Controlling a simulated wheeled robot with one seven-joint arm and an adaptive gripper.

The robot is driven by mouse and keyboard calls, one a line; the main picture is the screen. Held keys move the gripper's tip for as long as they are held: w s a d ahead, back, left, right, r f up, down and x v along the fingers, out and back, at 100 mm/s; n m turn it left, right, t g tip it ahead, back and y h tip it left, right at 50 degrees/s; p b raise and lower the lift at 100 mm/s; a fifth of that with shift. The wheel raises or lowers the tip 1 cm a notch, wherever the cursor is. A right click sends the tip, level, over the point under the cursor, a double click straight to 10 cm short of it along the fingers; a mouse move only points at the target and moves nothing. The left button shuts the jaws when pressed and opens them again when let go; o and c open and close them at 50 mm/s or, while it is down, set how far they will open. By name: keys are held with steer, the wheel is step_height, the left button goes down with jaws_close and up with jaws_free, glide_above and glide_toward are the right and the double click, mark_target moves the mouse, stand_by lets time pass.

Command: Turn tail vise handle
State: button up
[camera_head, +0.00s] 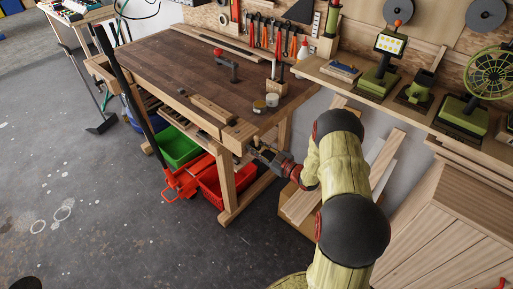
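The wooden workbench (170,57) stands at the upper middle. Its tail vise (238,133) is the pale wooden block at the near right corner. My arm reaches in from the lower right, and my gripper (257,150) is at the vise's right end, close to its outer face. The vise handle cannot be made out clearly; my gripper covers that area. The fingers are too small and dark to show whether they are open, shut or touching the handle.
A green bin (178,146) and a red bin (212,187) sit under the bench. Wooden boards (386,160) lean to the right of my gripper, below a tool shelf (335,83). The floor at left is mostly clear.

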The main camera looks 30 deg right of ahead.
steer(key=shift+o, duration=1.4)
steer(key=shift+s+d, duration=0.15)
steer(key=v, duration=1.2)
